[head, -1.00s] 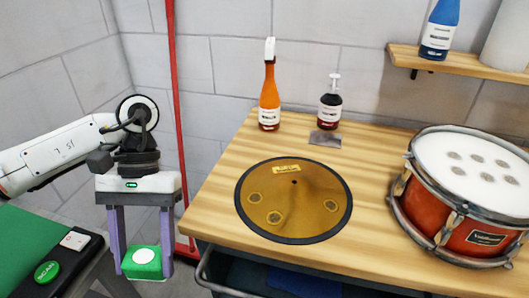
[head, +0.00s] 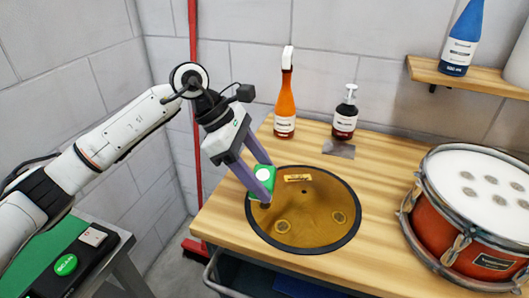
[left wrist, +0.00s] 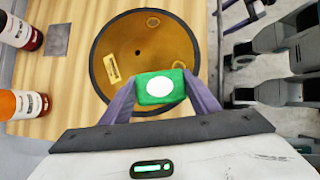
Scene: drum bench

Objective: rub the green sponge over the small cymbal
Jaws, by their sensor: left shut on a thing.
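The small cymbal (head: 318,229) is a brass disc with a dark rim lying on the wooden bench. It has a label and several ring-shaped marks. My left gripper (head: 258,182) is shut on the green sponge (head: 259,193), which has a white oval on its face. In the head view the sponge is at the cymbal's upper left edge. In the left wrist view the sponge (left wrist: 158,88) overlaps the near edge of the cymbal (left wrist: 145,45). I cannot tell whether it touches the cymbal. My right gripper is not in view.
An orange spray bottle (head: 285,105) and a dark pump bottle (head: 345,115) stand behind the cymbal, with a grey patch (head: 339,149) near them. A red drum (head: 462,232) stands at the right. A shelf (head: 470,77) holds a blue bottle (head: 462,40).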

